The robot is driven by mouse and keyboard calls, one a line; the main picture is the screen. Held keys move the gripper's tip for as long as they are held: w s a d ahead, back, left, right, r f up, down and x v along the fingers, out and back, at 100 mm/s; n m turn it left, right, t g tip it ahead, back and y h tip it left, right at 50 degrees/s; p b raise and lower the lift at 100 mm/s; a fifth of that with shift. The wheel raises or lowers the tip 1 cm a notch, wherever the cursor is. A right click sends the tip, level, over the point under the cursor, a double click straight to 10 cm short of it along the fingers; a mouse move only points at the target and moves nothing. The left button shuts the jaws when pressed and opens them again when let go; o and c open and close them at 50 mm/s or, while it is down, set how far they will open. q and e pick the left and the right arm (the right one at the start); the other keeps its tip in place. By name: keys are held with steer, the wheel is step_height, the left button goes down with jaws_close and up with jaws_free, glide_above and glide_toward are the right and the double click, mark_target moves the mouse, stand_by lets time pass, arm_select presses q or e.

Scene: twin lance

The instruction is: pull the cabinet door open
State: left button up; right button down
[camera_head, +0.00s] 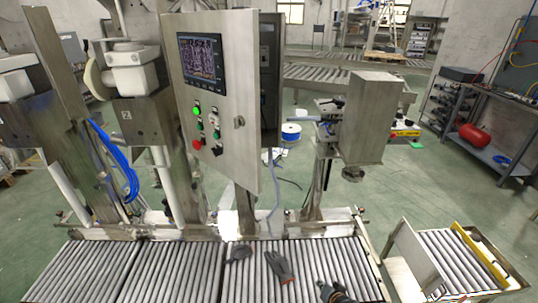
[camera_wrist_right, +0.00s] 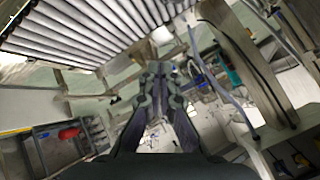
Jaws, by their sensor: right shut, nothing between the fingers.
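The cabinet door (camera_head: 215,100) is a grey metal panel with a screen (camera_head: 200,57), green, black and red buttons, and a small latch (camera_head: 239,122) near its right edge. The door stands ajar. The dark cabinet interior (camera_head: 270,65) shows past its right edge. My right gripper (camera_head: 324,286) is low at the bottom of the head view, over the rollers, well below and right of the door and apart from it. In the right wrist view its fingers (camera_wrist_right: 157,72) are together with nothing between them. My left gripper is in neither view.
A roller conveyor (camera_head: 190,270) runs along the front, with grey gloves (camera_head: 279,265) lying on it. A steel post with a box-shaped head (camera_head: 370,120) stands right of the cabinet. A shelf with a red tank (camera_head: 478,135) is far right. Green floor is open between.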

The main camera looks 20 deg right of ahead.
steer(key=w+a+r+m+t+y+p, duration=0.15)
steer(key=w+r, duration=0.35)
steer(key=r, duration=0.7)
steer(key=w+a+r+m+t+p, duration=0.1)
steer(key=w+r+m+t, duration=0.3)
steer(key=r, duration=0.8)
steer(key=w+a+r+m+t+y+p, duration=0.15)
steer(key=a+r, duration=0.25)
steer(key=r, duration=0.7)
steer(key=a+r+t+y, duration=0.1)
steer(key=a+r+y, duration=0.15)
steer(key=r, duration=0.85)
arm_select(q)
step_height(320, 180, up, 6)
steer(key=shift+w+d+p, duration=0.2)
steer(key=shift+p, duration=0.2)
arm_select(e)
steer(key=w+a, duration=0.6)
steer(key=w, duration=0.2)
steer(key=shift+f, duration=0.2)
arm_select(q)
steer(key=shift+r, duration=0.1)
arm_select(e)
steer(key=shift+w+h, duration=0.1)
steer(key=shift+h, duration=0.15)
